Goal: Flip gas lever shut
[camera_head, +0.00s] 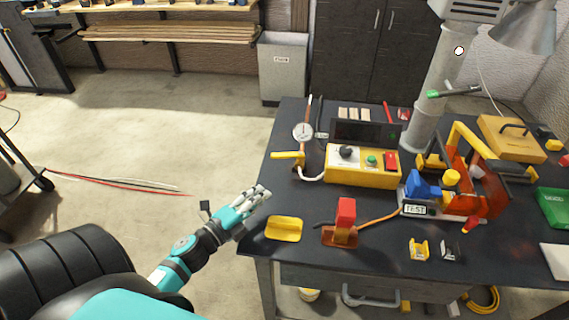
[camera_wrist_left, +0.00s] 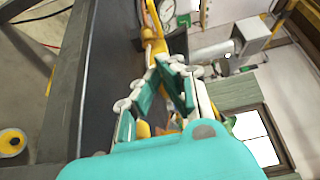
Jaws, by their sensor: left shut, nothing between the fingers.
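The yellow gas lever (camera_head: 288,155) sticks out to the left from the pipe fitting below a round white gauge (camera_head: 302,132), near the workbench's left edge. It lies about level in the head view. In the left wrist view, a yellow part of the fitting (camera_wrist_left: 152,22) shows past my fingertips, beside the gauge (camera_wrist_left: 166,10). My left gripper (camera_head: 262,192) is over the bench's left edge, nearer to me than the lever and apart from it. In the left wrist view its fingers (camera_wrist_left: 165,64) are closed together and empty. My right gripper is not in view.
The dark workbench (camera_head: 290,265) holds a yellow control box (camera_head: 360,178), a yellow tray (camera_head: 284,229), a red block on a stand (camera_head: 345,212) and an orange-framed device (camera_head: 480,190). The floor left of the bench is mostly clear.

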